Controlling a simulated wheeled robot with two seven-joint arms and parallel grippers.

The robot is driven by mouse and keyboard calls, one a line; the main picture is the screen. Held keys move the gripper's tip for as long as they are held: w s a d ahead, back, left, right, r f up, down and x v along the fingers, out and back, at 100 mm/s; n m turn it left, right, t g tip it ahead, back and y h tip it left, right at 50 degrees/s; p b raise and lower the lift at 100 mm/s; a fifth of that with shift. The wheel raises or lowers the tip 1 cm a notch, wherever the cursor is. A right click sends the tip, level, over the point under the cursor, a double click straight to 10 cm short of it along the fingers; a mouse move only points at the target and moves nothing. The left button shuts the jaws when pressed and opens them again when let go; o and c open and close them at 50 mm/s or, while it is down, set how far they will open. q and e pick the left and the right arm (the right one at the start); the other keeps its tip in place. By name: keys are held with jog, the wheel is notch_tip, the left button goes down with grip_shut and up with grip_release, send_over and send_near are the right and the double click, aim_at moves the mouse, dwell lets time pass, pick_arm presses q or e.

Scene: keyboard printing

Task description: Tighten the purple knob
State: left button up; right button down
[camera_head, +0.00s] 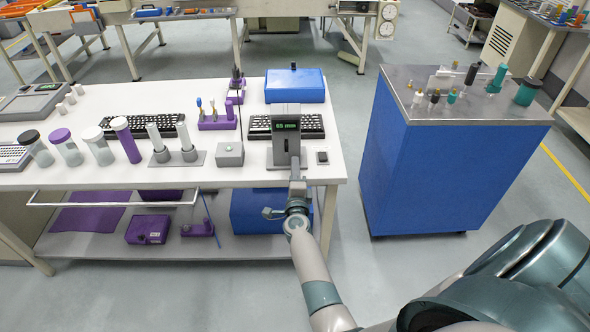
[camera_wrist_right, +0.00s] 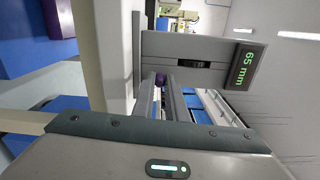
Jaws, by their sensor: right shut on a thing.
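A grey device with a green "65 mm" display (camera_head: 287,126) stands at the right front of the white table; it also shows in the right wrist view (camera_wrist_right: 242,66). My right gripper (camera_head: 297,186) reaches up to the front of this device from below. In the right wrist view the purple knob (camera_wrist_right: 160,79) shows as a small purple patch at the tips of the fingers, against the device. The right gripper is shut on the knob. The knob is mostly hidden by the fingers, and in the head view I cannot make it out. My left gripper is not in view.
Black keyboards (camera_head: 312,126) lie beside and behind the device. A small dark block (camera_head: 322,157) sits to its right and a grey box (camera_head: 230,154) to its left. A blue cabinet (camera_head: 440,170) stands to the right, across a floor gap.

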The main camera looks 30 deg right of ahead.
jog(key=m+b, duration=0.1)
jog(key=m, duration=0.2)
jog(key=shift+f+m, duration=0.15)
jog(key=shift+m, duration=0.25)
jog(key=shift+m+b, duration=0.35)
jog(key=shift+m, duration=1.55)
jog(key=c, duration=1.8)
grip_release()
jog(key=shift+o, duration=0.2)
jog(key=shift+r, duration=0.3)
